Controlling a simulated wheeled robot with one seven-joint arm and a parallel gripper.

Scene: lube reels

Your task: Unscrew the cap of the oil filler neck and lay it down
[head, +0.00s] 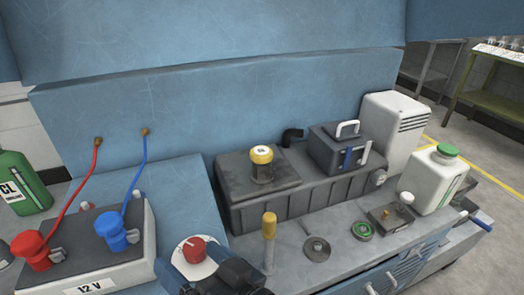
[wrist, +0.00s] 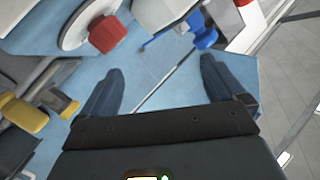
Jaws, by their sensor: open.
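The yellow cap (head: 261,154) sits upright on the short oil filler neck (head: 262,174), on top of the dark grey engine cover. My gripper (head: 228,277) is at the bottom of the head view, in front of the cover and well apart from the cap. In the wrist view my gripper (wrist: 160,88) has its two fingers spread wide with nothing between them. Two yellow parts show at the left edge there; I cannot tell for sure whether one is the cap.
A red knob (head: 193,249) on a white disc is close to my gripper. A yellow-handled post (head: 269,227) stands between gripper and cover. A battery (head: 100,245) with red and blue clamps is at left. A white bottle (head: 437,180) stands at right. The grey ledge has small clear patches.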

